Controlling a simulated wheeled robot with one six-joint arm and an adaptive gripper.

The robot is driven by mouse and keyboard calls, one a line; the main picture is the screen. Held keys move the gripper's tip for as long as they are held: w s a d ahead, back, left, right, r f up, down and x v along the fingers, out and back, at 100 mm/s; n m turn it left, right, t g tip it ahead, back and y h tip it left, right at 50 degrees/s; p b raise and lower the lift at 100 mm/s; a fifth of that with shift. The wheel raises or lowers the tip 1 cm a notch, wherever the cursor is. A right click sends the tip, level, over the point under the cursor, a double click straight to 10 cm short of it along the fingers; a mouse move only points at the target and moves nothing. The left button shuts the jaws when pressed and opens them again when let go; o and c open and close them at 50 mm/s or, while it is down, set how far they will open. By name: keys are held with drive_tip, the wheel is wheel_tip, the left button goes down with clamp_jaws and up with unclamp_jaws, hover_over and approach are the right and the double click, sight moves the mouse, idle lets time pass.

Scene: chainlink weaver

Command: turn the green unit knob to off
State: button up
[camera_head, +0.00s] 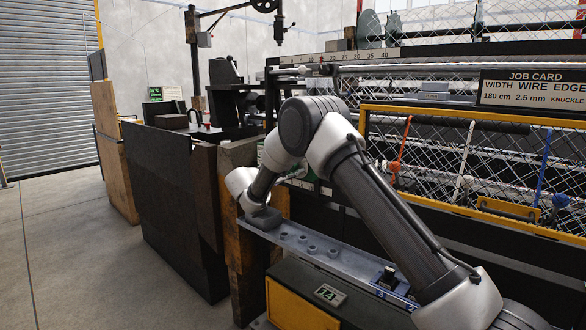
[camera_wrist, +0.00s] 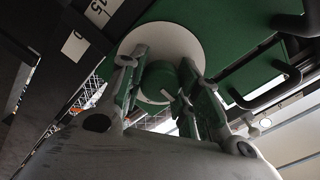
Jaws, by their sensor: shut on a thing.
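The green knob (camera_wrist: 157,82) shows in the wrist view in front of a round pale disc (camera_wrist: 178,40) on a green panel (camera_wrist: 225,22). My gripper (camera_wrist: 158,88) has one finger on each side of the knob and is shut on it. The fingers hide the knob's sides, and I cannot read a pointer or off mark. In the head view my arm reaches to the left beside the machine. The knob and my fingertips are hidden there.
Dark bar handles (camera_wrist: 270,88) stick out from the green panel at the right. A plate numbered 15 (camera_wrist: 98,12) is at the upper left. In the head view, a metal shelf with holes (camera_head: 325,258) runs below my arm, beside the wire mesh (camera_head: 480,165). Open floor (camera_head: 70,250) lies left.

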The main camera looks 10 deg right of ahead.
drive_tip(key=shift+f, duration=0.1)
drive_tip(key=o, duration=1.1)
drive_tip(key=shift+c, duration=0.2)
drive_tip(key=v, duration=1.2)
